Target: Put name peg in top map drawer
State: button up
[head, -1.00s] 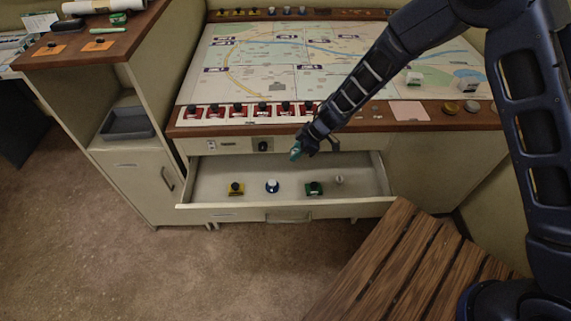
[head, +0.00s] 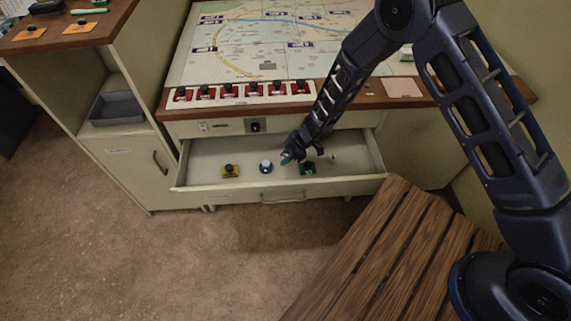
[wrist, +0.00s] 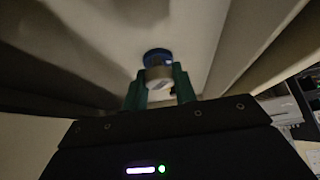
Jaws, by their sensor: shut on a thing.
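The drawer (head: 215,183) under the map console is pulled open, and its pale floor shows. My gripper (head: 286,157) is inside the drawer's outline, pointing down to the left, just right of a blue piece with a white knob (head: 266,166). In the wrist view my green fingers (wrist: 160,84) are closed on a small pale piece with a blue far end (wrist: 157,58). I take this to be the name peg; the fingers hide part of it. I cannot tell whether it touches the drawer floor.
A slatted wooden surface (head: 375,250) is at the front right. A cabinet with a grey tray (head: 117,108) is at left. Red switches line the console.

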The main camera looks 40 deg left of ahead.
aim_at(280, 169)
jog(key=shift+f, duration=2.5)
jog(key=shift+f, duration=0.1)
jog(key=o, duration=0.9)
jog(key=shift+o, duration=0.2)
jog(key=v, duration=1.2)
